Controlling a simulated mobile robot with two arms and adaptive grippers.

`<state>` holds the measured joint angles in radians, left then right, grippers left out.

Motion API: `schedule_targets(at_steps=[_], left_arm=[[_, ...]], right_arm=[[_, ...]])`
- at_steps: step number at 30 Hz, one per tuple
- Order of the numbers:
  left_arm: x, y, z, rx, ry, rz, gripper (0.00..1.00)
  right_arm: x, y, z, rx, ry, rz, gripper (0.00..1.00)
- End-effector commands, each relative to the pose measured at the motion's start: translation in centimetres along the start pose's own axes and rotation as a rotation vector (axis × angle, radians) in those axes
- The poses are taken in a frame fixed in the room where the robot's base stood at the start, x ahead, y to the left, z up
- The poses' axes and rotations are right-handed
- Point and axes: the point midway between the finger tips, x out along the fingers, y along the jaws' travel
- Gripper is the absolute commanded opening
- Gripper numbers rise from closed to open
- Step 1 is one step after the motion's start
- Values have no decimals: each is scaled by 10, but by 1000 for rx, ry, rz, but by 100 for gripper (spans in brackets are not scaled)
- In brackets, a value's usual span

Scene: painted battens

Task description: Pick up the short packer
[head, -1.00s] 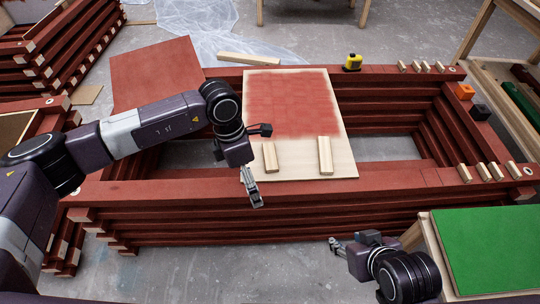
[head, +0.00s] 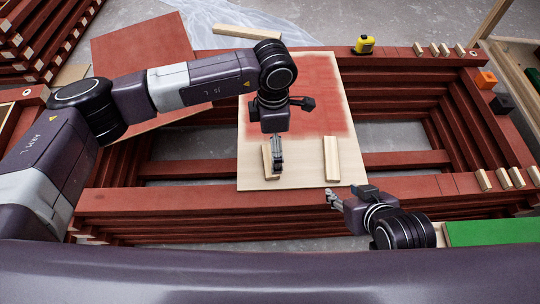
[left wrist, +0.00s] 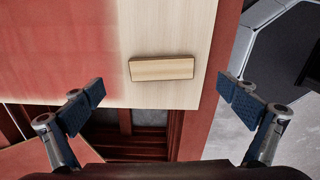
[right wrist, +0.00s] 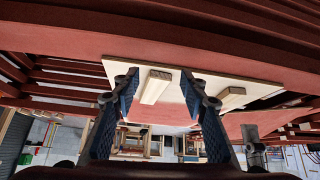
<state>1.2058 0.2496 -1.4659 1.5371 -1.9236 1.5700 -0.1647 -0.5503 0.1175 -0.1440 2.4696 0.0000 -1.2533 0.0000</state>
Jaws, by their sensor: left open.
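The short packer (head: 267,162) is a pale wooden block, the shorter of two on the pale board (head: 300,178). It lies flat near the board's front edge. My left gripper (head: 278,165) is over it, partly hiding its right side. In the left wrist view the packer (left wrist: 162,68) lies beyond the gap between the spread, empty fingers. My right gripper (head: 333,199) is by the board's front edge, in front of the longer block (head: 331,158). In the right wrist view its fingers (right wrist: 158,88) are apart and empty, and the short packer (right wrist: 232,99) shows at right.
The board, with a red painted patch (head: 300,90), spans the stacked red battens (head: 190,200). A yellow tape measure (head: 364,44), small wooden blocks (head: 500,178), an orange cube (head: 486,80) and a black cube (head: 502,103) sit on the battens at right.

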Motion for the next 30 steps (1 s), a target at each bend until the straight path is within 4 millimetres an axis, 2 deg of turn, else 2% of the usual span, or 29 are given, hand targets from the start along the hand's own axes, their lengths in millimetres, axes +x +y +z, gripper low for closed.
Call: schedule_targets(at_steps=[5,15,18,25,30], left_arm=[[13,-1,-2,-1,1,-1,100],[52,-2,-6,-2,0,0,100],[55,-2,-6,-1,-1,0,100],[55,-2,-6,-1,-1,1,100],[55,-2,-6,-1,-1,1,81]], right_arm=[[3,-2,-15,-1,63,-4,40],[3,-8,-70,-5,288,-16,40],[1,-9,-77,-5,313,-17,40],[1,-9,-78,-5,316,-17,40],[1,-9,-78,-5,316,-17,40]])
